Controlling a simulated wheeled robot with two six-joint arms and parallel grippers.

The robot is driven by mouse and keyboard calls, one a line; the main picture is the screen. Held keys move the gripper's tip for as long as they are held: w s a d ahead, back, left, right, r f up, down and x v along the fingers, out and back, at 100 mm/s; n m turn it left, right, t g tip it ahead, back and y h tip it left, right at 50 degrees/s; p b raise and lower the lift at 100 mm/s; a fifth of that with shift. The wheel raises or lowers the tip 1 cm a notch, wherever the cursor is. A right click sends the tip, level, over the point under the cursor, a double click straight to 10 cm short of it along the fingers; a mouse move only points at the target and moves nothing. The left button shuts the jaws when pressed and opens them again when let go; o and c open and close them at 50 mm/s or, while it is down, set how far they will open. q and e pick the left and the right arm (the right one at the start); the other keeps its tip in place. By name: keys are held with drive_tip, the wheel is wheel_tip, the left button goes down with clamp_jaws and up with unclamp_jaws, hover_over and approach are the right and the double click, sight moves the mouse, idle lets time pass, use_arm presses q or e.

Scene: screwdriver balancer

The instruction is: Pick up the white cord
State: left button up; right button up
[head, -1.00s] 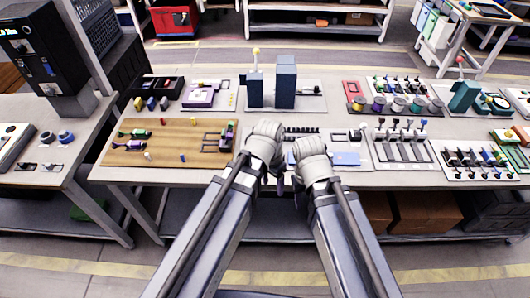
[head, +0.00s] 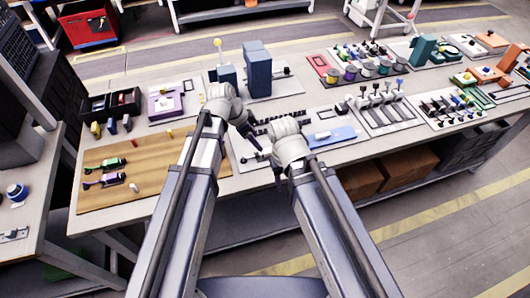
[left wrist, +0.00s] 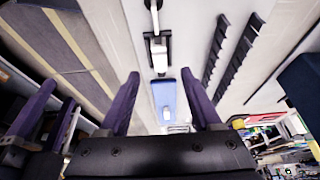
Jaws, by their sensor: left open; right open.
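I cannot surely pick out a white cord. A small white piece (head: 323,135) lies on a blue pad (head: 342,139) on the table; the left wrist view shows it too (left wrist: 166,114), between my left fingers. Beyond it there is a white part in a black bracket (left wrist: 158,52). My left gripper (head: 252,138) is open and empty above the table, left of the blue pad; its dark purple fingers show in the left wrist view (left wrist: 162,85). My right gripper (head: 277,176) is open near the table's front edge, lower than the left, its fingers mostly hidden by its wrist.
A wooden board (head: 110,178) with small tools is at the left. Blue blocks (head: 258,70) stand at the back. A tray with several upright levers (head: 382,108) is right of the pad.

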sight(267, 151)
use_arm(q)
drive_tip(key=b+x, duration=0.2)
drive_tip(key=shift+f, duration=0.3)
drive_tip(key=shift+d, duration=0.1)
drive_tip(key=shift+w+f, duration=0.1)
drive_tip(key=b+x, duration=0.4)
drive_tip(key=x, duration=0.1)
drive_tip(key=shift+d+b, duration=0.25)
drive_tip(key=shift+b, duration=0.15)
drive_tip(key=shift+c, duration=0.2)
clamp_jaws()
